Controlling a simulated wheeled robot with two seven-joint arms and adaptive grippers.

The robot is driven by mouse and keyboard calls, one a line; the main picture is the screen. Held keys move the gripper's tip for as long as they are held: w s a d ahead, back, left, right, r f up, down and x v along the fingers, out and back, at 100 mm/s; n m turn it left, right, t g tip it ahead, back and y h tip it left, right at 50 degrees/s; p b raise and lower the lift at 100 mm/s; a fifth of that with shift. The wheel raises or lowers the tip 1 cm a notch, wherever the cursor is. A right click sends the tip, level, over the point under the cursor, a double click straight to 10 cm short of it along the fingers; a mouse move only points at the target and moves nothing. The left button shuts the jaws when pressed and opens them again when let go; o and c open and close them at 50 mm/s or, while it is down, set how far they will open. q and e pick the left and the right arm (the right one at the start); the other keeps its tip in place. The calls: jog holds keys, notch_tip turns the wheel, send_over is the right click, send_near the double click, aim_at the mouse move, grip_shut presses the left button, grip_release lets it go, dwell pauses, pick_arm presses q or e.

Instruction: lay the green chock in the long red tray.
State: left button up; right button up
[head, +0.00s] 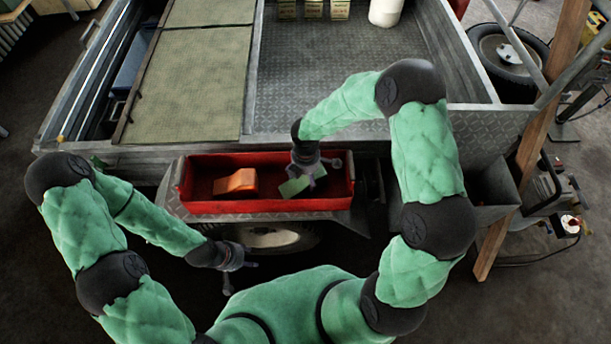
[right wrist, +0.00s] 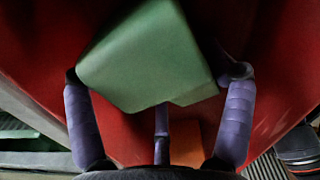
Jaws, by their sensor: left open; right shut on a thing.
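The long red tray (head: 264,206) sits on the plated ledge in front of the trailer bed in the head view. The green chock (head: 294,187) is inside the tray's outline, right of the middle, and looks tilted. My right gripper (head: 313,174) reaches down over the tray and is shut on the green chock. In the right wrist view the green chock (right wrist: 147,57) sits between the fingers, with the red tray (right wrist: 35,55) behind it. Whether the chock touches the tray floor is not clear. My left gripper (head: 238,272) is open and empty, in front of the tray and below its rim.
An orange chock (head: 236,182) lies in the left half of the red tray; part of it shows in the right wrist view (right wrist: 186,145). The trailer bed (head: 340,70) behind is mostly bare. A wooden post (head: 520,165) stands at the right. A tire (head: 268,238) is below the ledge.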

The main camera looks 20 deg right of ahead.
jog(key=o, duration=1.3)
jog(key=shift+f, duration=0.1)
notch_tip(320, 180, up, 12)
jog(key=p, duration=0.5)
jog(key=shift+r, duration=0.2)
